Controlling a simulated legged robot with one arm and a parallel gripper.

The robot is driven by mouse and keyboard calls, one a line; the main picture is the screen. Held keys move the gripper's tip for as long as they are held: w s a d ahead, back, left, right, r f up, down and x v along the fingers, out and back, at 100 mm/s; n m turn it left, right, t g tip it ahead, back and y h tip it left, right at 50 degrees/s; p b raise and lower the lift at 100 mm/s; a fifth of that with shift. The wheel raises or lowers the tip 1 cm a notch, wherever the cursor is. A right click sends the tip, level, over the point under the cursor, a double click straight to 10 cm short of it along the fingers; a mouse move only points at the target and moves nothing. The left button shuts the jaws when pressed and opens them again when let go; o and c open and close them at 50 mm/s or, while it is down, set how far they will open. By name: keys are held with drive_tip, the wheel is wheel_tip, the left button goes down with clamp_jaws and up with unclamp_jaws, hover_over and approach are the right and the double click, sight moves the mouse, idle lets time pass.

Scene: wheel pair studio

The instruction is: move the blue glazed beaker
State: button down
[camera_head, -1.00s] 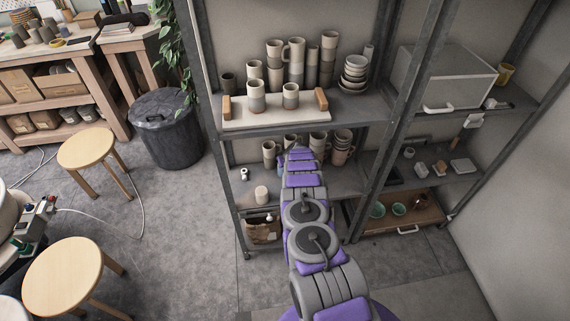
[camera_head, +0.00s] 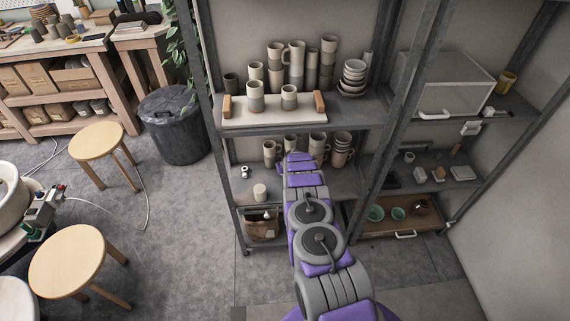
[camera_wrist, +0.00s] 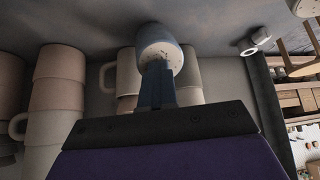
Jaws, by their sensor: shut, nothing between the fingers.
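The blue glazed beaker (camera_wrist: 152,34) shows in the wrist view at the top middle, just beyond my gripper's fingertips. Its speckled pale end faces the camera. My gripper (camera_wrist: 157,72) is shut and empty, its blue fingers overlapping part of the beaker in the picture. I cannot tell whether they touch it. In the head view my arm reaches into the middle shelf level of the rack, and its end hides the gripper. I cannot make out the beaker there.
Stacked mugs (camera_wrist: 58,95) stand close to the gripper in the wrist view. In the head view, a white board (camera_head: 275,110) with cups is on the shelf above my arm. Stools (camera_head: 66,262) stand on the left floor.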

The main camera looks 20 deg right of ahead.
drive_tip(key=shift+s+a+f+p, duration=0.25)
drive_tip(key=shift+s+a+p, duration=0.1)
drive_tip(key=shift+a, duration=0.1)
drive_tip(key=shift+w+d+r, duration=0.1)
drive_tip(key=shift+w+r, duration=0.05)
drive_tip(key=shift+w+d, duration=0.2)
drive_tip(key=shift+d, duration=0.8)
drive_tip(key=shift+d+p, duration=0.1)
drive_tip(key=shift+p, duration=0.25)
drive_tip(key=s+a+p, duration=0.3)
drive_tip(key=s+p, duration=0.2)
drive_tip(key=s, duration=0.7)
drive_tip(key=shift+a+r, duration=0.3)
drive_tip(key=shift+r, duration=0.15)
